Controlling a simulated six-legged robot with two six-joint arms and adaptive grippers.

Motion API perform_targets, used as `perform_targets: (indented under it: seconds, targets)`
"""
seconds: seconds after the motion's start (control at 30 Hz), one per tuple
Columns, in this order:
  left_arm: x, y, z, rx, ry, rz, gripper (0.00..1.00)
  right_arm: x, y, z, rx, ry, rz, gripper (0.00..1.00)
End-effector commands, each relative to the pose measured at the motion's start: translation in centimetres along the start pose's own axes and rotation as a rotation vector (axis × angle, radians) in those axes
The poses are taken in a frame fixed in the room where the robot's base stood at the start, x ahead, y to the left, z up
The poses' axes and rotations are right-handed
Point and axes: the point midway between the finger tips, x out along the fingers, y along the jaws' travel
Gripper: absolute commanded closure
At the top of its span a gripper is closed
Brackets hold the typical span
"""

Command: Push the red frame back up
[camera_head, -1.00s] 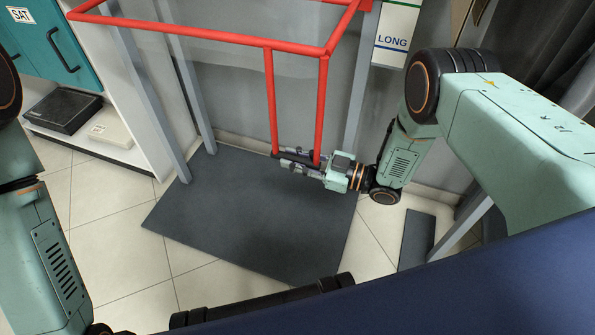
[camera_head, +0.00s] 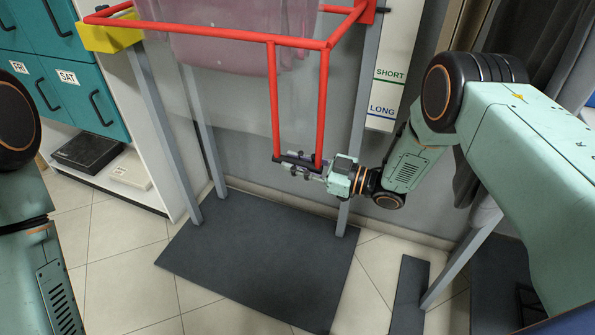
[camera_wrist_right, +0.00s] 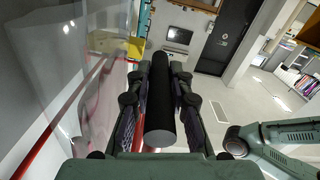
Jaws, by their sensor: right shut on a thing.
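The red frame (camera_head: 273,100) spans the upper part of the head view, with two bars hanging down from its front rail to a black grip bar. My right gripper (camera_head: 298,168) is shut on that grip bar, low on the frame. In the right wrist view the black bar (camera_wrist_right: 161,100) lies between the two fingers. A yellow block (camera_head: 110,36) sits on a grey post at the frame's left corner; whether they touch I cannot tell. My left gripper is out of view; only links of my left arm show at the left edge.
Grey posts (camera_head: 163,130) stand beside a dark floor mat (camera_head: 262,262). A white strip marked SHORT and LONG (camera_head: 390,85) is at the right post. Teal drawers (camera_head: 75,95) and a shelf are at left. A pinkish garment (camera_head: 235,35) hangs behind the clear panel.

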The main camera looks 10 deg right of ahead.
Motion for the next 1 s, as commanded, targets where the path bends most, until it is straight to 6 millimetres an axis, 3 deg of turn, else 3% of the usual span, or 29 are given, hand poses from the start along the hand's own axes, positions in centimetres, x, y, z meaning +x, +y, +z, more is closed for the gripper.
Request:
perform_targets:
  seconds: [0.03, 0.1, 0.4, 1.0]
  targets:
    - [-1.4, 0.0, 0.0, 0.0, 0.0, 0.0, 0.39, 0.0, 0.3, -1.7, 0.0, 0.002, -0.002, 1.0]
    - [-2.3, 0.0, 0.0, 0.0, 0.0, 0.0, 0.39, 0.0, 0.5, -2.8, 0.001, 0.002, -0.002, 1.0]
    - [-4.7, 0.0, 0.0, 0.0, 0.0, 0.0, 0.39, -0.1, 1.1, -6.2, 0.0, 0.002, -0.001, 1.0]
    - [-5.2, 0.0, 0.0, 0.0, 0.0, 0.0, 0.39, -0.2, 1.1, -7.1, -0.001, 0.002, 0.0, 1.0]
